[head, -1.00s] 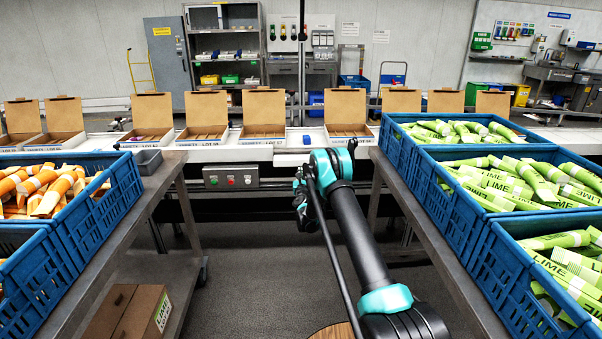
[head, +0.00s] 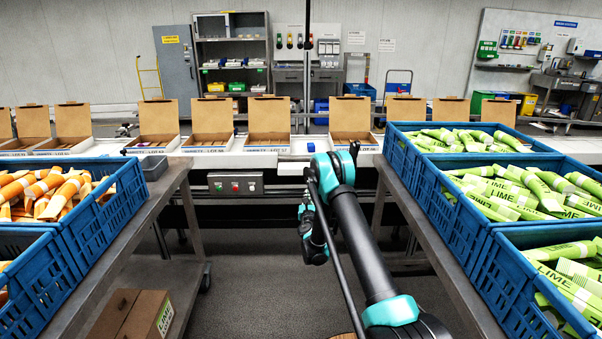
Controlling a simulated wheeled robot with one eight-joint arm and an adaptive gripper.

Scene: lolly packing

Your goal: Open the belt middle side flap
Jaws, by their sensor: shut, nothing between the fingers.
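Several open cartons stand in a row on the conveyor belt (head: 300,158), their brown lids upright at the back. Near the middle of the view are one carton (head: 269,122) left of my arm and one carton (head: 351,122) just behind my wrist. Other cartons stand at the left (head: 212,122) and right (head: 405,108). I cannot make out a separate side flap on any of them. My gripper (head: 317,256) hangs below my wrist, in front of the belt and lower than the cartons. It is shut and empty, apart from every carton, and partly hidden by my arm.
Blue crates of green lime packs (head: 480,248) line the right bench; blue crates of orange packs (head: 112,222) line the left. A button box (head: 236,184) is fixed below the belt. A closed brown carton (head: 130,315) sits low at left. Floor between the benches is clear.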

